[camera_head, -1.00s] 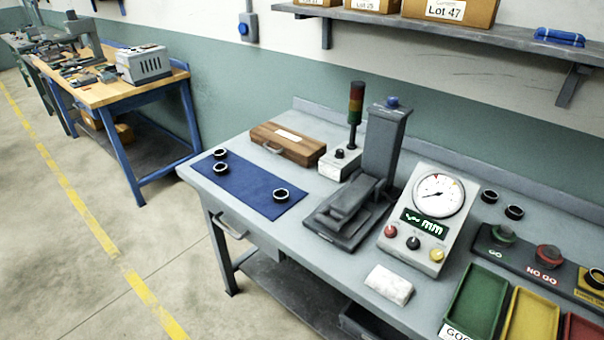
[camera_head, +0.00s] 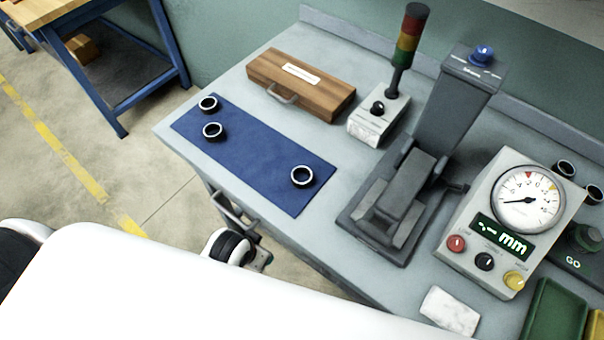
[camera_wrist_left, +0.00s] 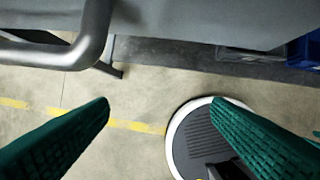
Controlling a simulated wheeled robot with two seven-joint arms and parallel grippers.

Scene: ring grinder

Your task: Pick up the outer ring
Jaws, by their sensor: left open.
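Three dark rings with bright rims sit on the blue mat (camera_head: 255,165). One ring (camera_head: 208,103) is at the mat's far left corner, a second ring (camera_head: 213,131) is just nearer, and a third ring (camera_head: 302,176) lies toward the right end. They look alike, so I cannot tell which is the outer ring. My left gripper (camera_wrist_left: 160,102) is open and empty, its green fingers wide apart, below the table edge over the floor. Part of that wrist shows in the head view, largely hidden by my white arm. My right gripper is not in view.
The grey table's (camera_head: 185,155) front edge has a metal handle, also close in the left wrist view (camera_wrist_left: 75,50). Behind the mat is a wooden case (camera_head: 300,85). To the right stand a grey press (camera_head: 425,150) and a dial gauge (camera_head: 510,220). Further rings (camera_head: 565,168) lie beyond.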

